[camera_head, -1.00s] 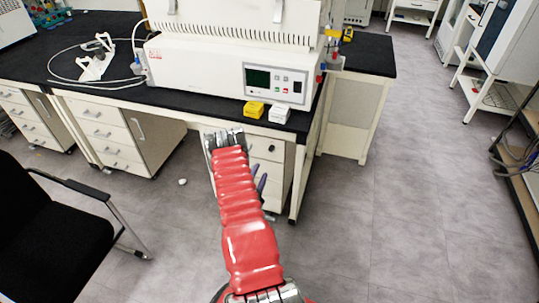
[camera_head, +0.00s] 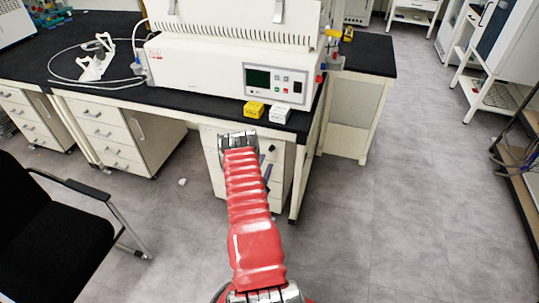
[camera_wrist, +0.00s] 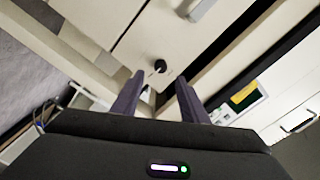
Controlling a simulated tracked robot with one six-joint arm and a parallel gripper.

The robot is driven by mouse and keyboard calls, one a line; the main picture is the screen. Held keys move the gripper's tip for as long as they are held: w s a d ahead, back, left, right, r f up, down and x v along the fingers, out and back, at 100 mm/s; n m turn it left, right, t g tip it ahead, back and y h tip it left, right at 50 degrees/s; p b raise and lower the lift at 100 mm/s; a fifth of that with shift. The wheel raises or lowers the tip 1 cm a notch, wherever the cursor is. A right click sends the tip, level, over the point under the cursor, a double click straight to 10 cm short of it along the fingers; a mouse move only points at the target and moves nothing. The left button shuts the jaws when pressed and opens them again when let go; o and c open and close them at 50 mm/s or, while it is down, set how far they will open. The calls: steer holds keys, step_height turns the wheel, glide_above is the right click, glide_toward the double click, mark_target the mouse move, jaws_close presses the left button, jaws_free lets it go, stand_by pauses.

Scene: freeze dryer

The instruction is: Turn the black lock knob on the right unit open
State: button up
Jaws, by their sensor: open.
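The right drawer unit (camera_head: 281,182) is white and stands under the black bench top, partly hidden by my arm. Its black round lock knob (camera_wrist: 160,66) shows in the wrist view on a pale front, with a small light piece at its side. A small dark spot, likely the knob, also shows in the head view (camera_head: 272,148). My gripper (camera_wrist: 160,77) is open, with two dark fingers spread apart. The knob appears between and just beyond the fingertips. I see no contact. In the head view my red-sleeved arm reaches toward the unit and largely hides the gripper.
A white freeze dryer (camera_head: 215,68) stands on the bench, with a yellow box (camera_head: 254,109) and a white box (camera_head: 279,113) at its front edge. A grey handle (camera_wrist: 202,9) lies near the knob. A black chair (camera_head: 50,235) is at left.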

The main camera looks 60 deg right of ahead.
mark_target(271, 151)
steer(key=d, duration=0.5)
steer(key=w+d, duration=0.1)
steer(key=d, duration=0.1)
steer(key=shift+w+d, duration=0.1)
steer(key=shift+d, duration=0.05)
